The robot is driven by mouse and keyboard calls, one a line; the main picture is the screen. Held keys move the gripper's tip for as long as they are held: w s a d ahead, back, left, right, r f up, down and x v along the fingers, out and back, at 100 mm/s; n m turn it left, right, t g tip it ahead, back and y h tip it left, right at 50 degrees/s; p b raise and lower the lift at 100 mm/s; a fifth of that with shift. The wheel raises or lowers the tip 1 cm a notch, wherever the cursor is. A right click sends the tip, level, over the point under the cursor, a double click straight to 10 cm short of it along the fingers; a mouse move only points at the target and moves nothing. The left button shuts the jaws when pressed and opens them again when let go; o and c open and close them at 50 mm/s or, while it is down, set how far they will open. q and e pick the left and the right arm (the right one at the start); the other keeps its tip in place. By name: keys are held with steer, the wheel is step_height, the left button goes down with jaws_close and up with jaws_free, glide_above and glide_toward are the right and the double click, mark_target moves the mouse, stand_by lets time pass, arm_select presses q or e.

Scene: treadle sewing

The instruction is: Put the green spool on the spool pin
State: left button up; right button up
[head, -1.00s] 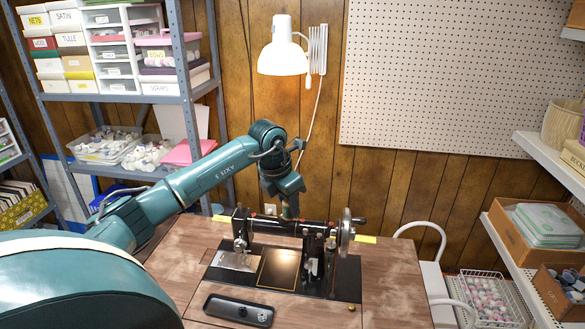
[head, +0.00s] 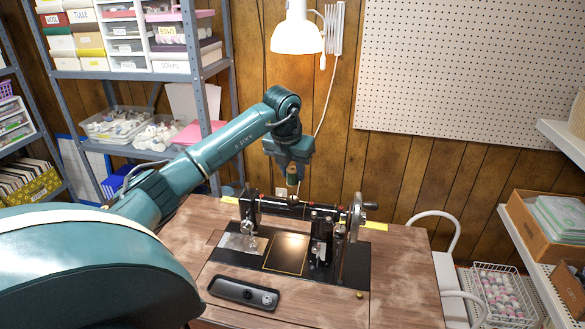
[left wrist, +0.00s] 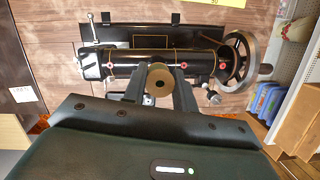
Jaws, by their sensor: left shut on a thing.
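The black sewing machine (head: 275,207) stands on the wooden table, with its handwheel (head: 357,215) at the right. My left gripper (head: 292,180) is above the machine's horizontal arm, pointing down. It is shut on the spool (head: 292,181), which looks upright, with a small gap seeming to show below it. In the left wrist view the spool's tan round end (left wrist: 160,80), with a dark centre hole, sits between the two dark fingers; little of its green shows. The machine arm (left wrist: 150,64) runs behind it there. I cannot make out the spool pin clearly. My right gripper is out of view.
A dark tray (head: 243,293) with small metal parts lies at the table's front. A white lamp (head: 297,35) hangs behind, above the machine. A white chair (head: 455,270) stands to the right. Bare wooden tabletop (head: 400,270) is free right of the machine.

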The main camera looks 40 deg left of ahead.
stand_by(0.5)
arm_select(q)
steer(key=shift+p, duration=0.35)
steer(key=shift+f, duration=0.2)
stand_by(0.4)
steer(key=shift+f+b, duration=0.6)
steer(key=shift+f, duration=0.15)
steer(key=shift+f+b, duration=0.85)
steer(key=shift+f, duration=0.55)
steer(key=shift+f, duration=0.1)
steer(key=o, duration=1)
